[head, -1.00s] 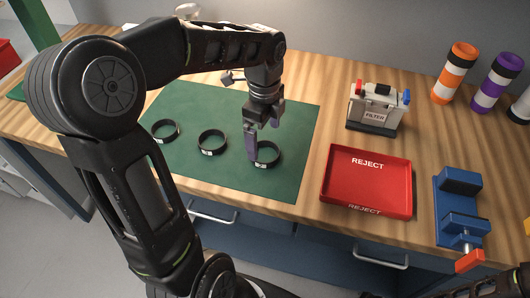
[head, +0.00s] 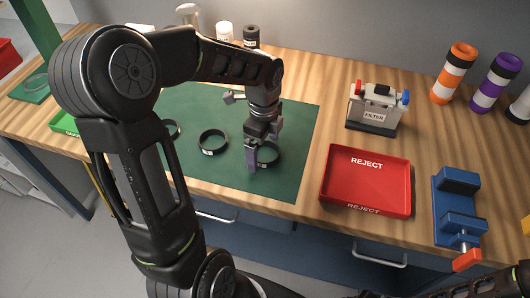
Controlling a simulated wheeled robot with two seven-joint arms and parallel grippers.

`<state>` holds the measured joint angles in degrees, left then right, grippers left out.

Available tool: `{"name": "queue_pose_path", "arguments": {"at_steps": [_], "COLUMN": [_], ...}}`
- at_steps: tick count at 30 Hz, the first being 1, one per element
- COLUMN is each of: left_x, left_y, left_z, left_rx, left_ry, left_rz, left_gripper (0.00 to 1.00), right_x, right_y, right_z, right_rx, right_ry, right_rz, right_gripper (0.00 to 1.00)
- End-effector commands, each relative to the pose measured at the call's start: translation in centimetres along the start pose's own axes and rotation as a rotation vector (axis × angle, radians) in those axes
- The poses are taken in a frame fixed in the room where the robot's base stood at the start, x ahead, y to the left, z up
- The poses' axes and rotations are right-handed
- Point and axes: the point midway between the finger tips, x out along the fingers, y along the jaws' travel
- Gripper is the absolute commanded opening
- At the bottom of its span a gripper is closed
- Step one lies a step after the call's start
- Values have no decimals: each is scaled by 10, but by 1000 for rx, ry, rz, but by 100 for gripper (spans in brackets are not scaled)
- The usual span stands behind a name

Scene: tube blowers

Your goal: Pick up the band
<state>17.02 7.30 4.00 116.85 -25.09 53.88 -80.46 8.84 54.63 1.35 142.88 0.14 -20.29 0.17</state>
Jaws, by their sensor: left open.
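Three black ring-shaped bands with small white labels lie on the green mat (head: 290,185). The right band (head: 277,156) is partly hidden by my left gripper (head: 260,156). The middle band (head: 212,151) lies clear of the gripper. The left band (head: 178,130) is partly covered by my left arm. My left gripper is open and points down at the right band, with one finger at that band's left side. I cannot tell whether it touches the band or how the far finger sits. My right gripper is not in view.
A red REJECT tray (head: 367,182) is right of the mat, with a blue vise (head: 457,210) beyond it. A FILTER box (head: 374,109) stands behind the tray. Striped cylinders, one orange (head: 455,72) and one purple (head: 495,83), stand at the back right.

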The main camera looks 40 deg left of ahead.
Motion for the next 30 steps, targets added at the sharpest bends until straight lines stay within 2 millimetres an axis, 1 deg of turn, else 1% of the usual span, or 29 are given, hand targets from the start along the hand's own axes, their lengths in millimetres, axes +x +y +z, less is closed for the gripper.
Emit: {"name": "queue_pose_path", "arguments": {"at_steps": [7,30], "left_x": [0,0], "left_y": [0,0], "left_z": [0,0], "left_rx": [0,0], "left_ry": [0,0], "left_rz": [0,0], "left_gripper": [98,35], "right_x": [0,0], "right_y": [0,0], "right_z": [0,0], "right_rx": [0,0], "right_ry": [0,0], "right_rz": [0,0], "right_gripper": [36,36]}}
